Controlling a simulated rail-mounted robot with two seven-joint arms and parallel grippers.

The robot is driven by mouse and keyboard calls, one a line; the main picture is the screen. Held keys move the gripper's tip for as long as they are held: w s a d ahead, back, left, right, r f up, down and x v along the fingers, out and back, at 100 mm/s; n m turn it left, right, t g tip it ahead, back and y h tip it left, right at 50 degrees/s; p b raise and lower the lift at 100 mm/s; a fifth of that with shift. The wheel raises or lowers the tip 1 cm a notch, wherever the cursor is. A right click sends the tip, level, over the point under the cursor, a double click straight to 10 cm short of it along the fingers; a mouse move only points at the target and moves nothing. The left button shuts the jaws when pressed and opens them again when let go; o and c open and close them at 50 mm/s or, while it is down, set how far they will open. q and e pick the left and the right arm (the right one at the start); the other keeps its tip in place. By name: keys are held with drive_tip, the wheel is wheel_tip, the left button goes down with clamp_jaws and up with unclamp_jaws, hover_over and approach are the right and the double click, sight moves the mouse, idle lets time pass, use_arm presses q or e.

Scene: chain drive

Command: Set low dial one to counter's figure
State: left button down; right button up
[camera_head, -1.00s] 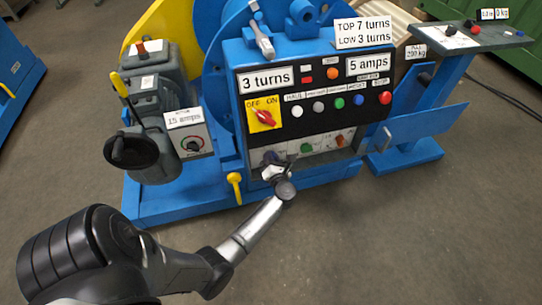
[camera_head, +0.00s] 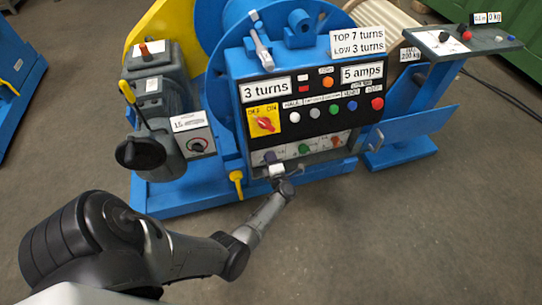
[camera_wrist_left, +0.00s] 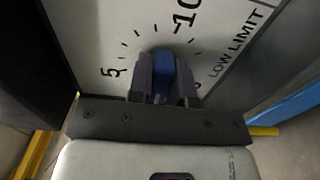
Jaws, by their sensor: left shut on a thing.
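The low limit dial has a blue knob (camera_wrist_left: 163,70) on a white plate marked LOW LIMIT, with ticks and the figures 5 and 10, in the left wrist view. In the head view the knob (camera_head: 270,157) is the leftmost on the lower strip of the blue panel. My left gripper (camera_wrist_left: 163,78) is shut on this knob, a finger on each side; it also shows in the head view (camera_head: 277,169). The knob's pointer setting cannot be read. The counter label (camera_head: 266,89) reads 3 turns. A sign (camera_head: 358,43) reads TOP 7 turns, LOW 3 turns. My right gripper is not visible.
A red OFF/ON switch (camera_head: 264,123) and several coloured buttons are above. A yellow lever (camera_head: 237,180) stands close left of my gripper. The floor in front is clear.

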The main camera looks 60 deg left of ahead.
use_arm(q)
drive_tip(key=shift+m+p, duration=0.45)
drive_tip(key=shift+m, duration=1.05)
drive_tip(key=c, duration=1)
unclamp_jaws()
drive_tip(key=shift+c, duration=0.2)
drive_tip(key=p+v, duration=0.3)
drive_tip(key=v, duration=1.1)
drive_tip(key=shift+p, duration=0.4)
drive_tip(key=shift+f, duration=0.1)
